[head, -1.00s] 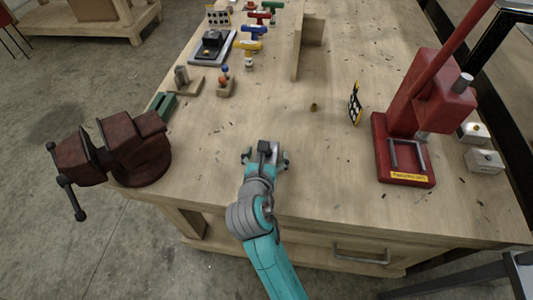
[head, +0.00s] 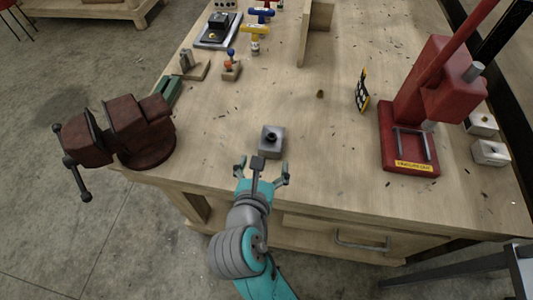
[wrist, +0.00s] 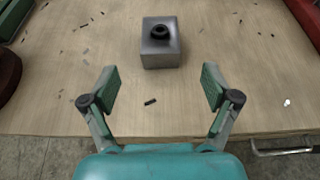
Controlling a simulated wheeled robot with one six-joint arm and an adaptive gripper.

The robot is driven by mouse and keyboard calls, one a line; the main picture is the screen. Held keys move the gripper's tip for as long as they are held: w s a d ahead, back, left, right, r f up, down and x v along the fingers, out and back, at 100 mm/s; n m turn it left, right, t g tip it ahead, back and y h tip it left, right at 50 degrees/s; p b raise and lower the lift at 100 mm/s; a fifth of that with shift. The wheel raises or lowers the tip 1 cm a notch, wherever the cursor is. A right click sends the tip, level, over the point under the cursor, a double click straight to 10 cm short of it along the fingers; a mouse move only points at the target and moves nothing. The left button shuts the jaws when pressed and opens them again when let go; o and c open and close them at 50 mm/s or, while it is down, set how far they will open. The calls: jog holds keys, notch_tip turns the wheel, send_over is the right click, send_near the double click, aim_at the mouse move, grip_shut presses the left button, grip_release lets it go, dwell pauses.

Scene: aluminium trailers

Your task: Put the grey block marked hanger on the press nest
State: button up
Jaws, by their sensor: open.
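A grey block (head: 271,142) with a dark round hole or knob on top stands upright on the bench, near its front edge. In the wrist view the block (wrist: 162,52) sits beyond the fingertips, roughly centred between them; no marking is readable on it. My gripper (head: 262,166) is open and empty on the near side of the block, apart from it. In the wrist view its two green-padded fingers (wrist: 160,85) are spread wide. The red press (head: 432,85) stands at the right, with a grey U-shaped frame on its base, which appears to be the nest (head: 411,146).
Two pale blocks (head: 490,152) lie right of the press. A brown vise (head: 128,135) is at the left bench edge. An upright wooden board (head: 306,35) stands farther back. The bench between block and press is mostly clear.

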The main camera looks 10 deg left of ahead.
aim_at(271, 141)
jog(key=shift+o, duration=0.4)
jog(key=shift+s, duration=0.1)
jog(key=shift+w, duration=0.35)
jog(key=shift+x, duration=5.35)
jog(key=shift+f, duration=0.2)
jog(key=shift+r, duration=0.1)
jog(key=c, duration=1.7)
